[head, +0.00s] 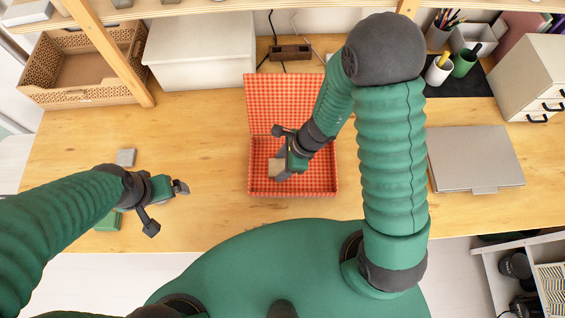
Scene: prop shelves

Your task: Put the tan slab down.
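The tan slab (275,167) is a small pale block inside the open red checked box (322,188). It appears to lie on the box floor, partly covered by my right gripper. My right gripper (278,153) is over the box with its dark fingers spread wide, one toward the lid and one beside the slab. I see no grip on the slab, though contact with the near finger cannot be ruled out. My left gripper (168,208) is open and empty above the table at the left.
A grey block (125,157) and a green block (108,222) lie on the wooden table (205,150) near my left arm. A closed laptop (475,158) is at the right. A white bin (200,50) and shelf posts stand behind.

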